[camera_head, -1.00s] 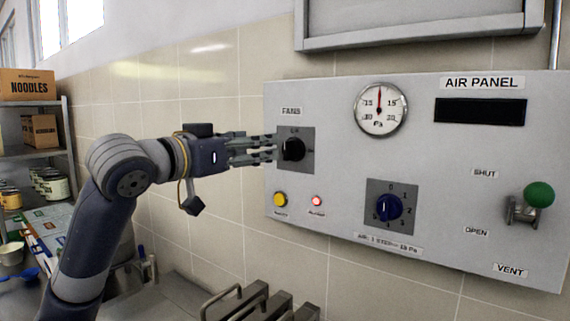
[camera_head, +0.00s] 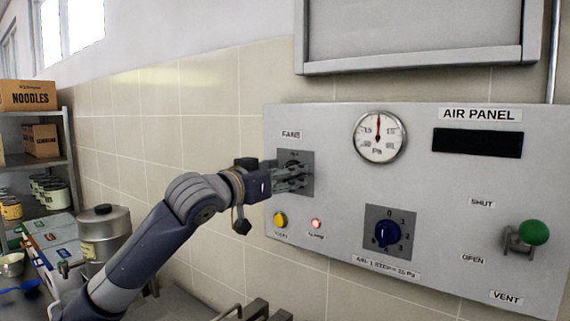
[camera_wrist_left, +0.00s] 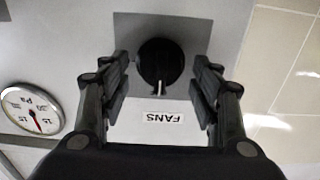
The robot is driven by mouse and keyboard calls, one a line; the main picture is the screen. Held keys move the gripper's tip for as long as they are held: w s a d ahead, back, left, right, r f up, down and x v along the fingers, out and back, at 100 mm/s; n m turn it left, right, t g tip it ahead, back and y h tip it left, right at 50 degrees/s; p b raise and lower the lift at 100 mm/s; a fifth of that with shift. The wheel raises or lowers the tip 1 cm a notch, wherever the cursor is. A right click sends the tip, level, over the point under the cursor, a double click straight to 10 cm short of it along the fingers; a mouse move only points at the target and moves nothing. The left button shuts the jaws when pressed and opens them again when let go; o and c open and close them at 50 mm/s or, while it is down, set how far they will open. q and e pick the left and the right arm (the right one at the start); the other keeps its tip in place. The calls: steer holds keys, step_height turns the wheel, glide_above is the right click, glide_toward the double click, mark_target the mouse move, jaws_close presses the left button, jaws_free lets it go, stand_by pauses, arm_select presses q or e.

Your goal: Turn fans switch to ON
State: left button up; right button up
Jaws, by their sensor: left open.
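The fans switch is a black rotary knob (camera_wrist_left: 160,62) on a dark grey square plate (camera_head: 306,158), under the FANS label (camera_head: 291,135). In the left wrist view the knob lies between my two fingers, with a gap on both sides, and its light pointer mark faces the FANS label (camera_wrist_left: 163,117). My left gripper (camera_head: 300,176) is open in front of the plate and hides most of the knob in the head view. It also shows in the left wrist view (camera_wrist_left: 160,90). My right gripper is not in view.
The wall panel (camera_head: 340,240) also bears a gauge (camera_head: 380,137), a blue dial (camera_head: 387,233), a yellow button (camera_head: 280,219), a lit red lamp (camera_head: 316,223) and a green-knobbed vent lever (camera_head: 533,232). Shelves with boxes (camera_head: 30,95) stand at the left. Metal handles (camera_head: 255,309) lie below.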

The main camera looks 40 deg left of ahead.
arm_select(q)
steer(key=shift+w, duration=0.25)
steer(key=c, duration=1)
